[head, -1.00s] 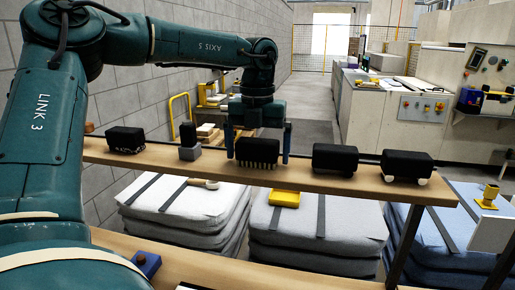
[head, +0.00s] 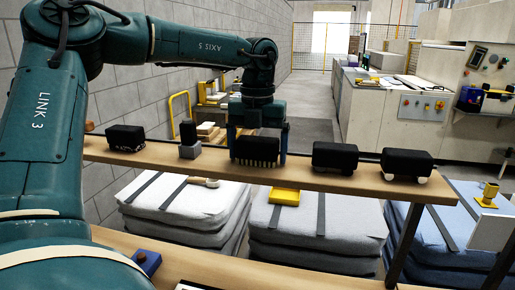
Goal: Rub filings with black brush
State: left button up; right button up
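A black block-shaped brush (head: 256,148) with a row of pale bristles along its lower edge is at the middle of the wooden shelf (head: 300,180). My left gripper (head: 257,140) is down over it from above, with one finger at each side of it. The left finger is partly hidden by the brush, and I cannot tell whether both fingers touch it. Similar black blocks (head: 125,137), (head: 335,156) and (head: 407,162) stand along the same shelf. I cannot make out any filings. My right gripper is not in view.
A small black piece on a grey block (head: 190,151) stands left of the brush. Stacked grey sacks (head: 310,235) lie below the shelf, with a yellow tray (head: 285,196) on top. A nearer wooden board (head: 230,268) crosses the front. Machines stand at right.

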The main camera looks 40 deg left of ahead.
aim_at(257, 139)
pick_arm(q)
jog(key=shift+r, duration=0.15)
dwell(0.5)
jog(key=shift+r, duration=0.8)
jog(key=c, duration=0.8)
jog(key=shift+o, duration=0.2)
jog(key=shift+r, duration=3)
jog(key=shift+a, duration=0.1)
